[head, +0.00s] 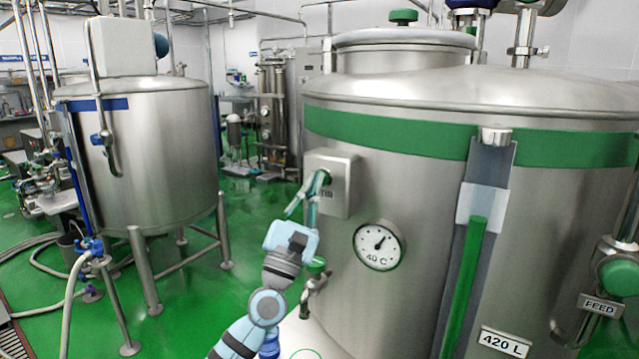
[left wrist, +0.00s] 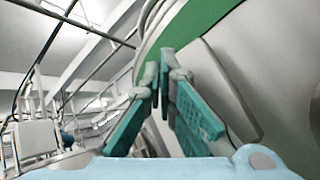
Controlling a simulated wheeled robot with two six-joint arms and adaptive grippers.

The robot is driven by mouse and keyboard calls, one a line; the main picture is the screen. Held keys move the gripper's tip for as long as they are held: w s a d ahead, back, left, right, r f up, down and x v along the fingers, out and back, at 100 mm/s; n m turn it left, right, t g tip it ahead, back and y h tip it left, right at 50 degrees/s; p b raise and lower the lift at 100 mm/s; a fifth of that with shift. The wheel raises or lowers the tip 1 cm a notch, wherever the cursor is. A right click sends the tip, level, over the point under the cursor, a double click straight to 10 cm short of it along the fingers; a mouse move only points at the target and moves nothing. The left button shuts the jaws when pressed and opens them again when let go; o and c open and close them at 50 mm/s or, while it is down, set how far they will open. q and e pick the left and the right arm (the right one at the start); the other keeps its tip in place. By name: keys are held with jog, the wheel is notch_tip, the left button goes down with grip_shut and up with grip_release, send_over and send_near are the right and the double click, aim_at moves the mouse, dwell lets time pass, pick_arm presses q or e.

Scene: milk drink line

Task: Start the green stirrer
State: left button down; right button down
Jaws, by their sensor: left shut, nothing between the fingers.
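The large steel tank with a green band (head: 440,142) fills the right of the head view. A small grey box (head: 337,166) sticks out from its wall, with some lettering partly hidden by my fingers. A bit of green shows on the box's face, at my fingertips. My left gripper (head: 322,177) is shut and empty, its tips at the box's face. I cannot tell whether they touch it. In the left wrist view the teal fingers (left wrist: 163,72) come together in front of the tank's green band (left wrist: 200,25), beside the grey box (left wrist: 225,85). My right gripper is not in view.
A round dial (head: 379,246) marked 40 C and a green-handled valve (head: 316,267) sit below the box. A level gauge (head: 465,270) and a FEED valve (head: 616,272) are further right. Another tank with a blue band (head: 150,150) stands left, with green floor between.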

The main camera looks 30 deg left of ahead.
pick_arm(q)
jog(key=shift+w+b, duration=0.35)
jog(key=shift+w, duration=0.2)
dwell(0.6)
jog(key=shift+s, duration=0.1)
jog(key=shift+s+p, duration=0.65)
jog(key=shift+s, duration=0.2)
jog(key=s+p, duration=0.2)
jog(key=s, duration=0.4)
jog(key=shift+p, duration=0.4)
jog(key=shift+w, duration=0.1)
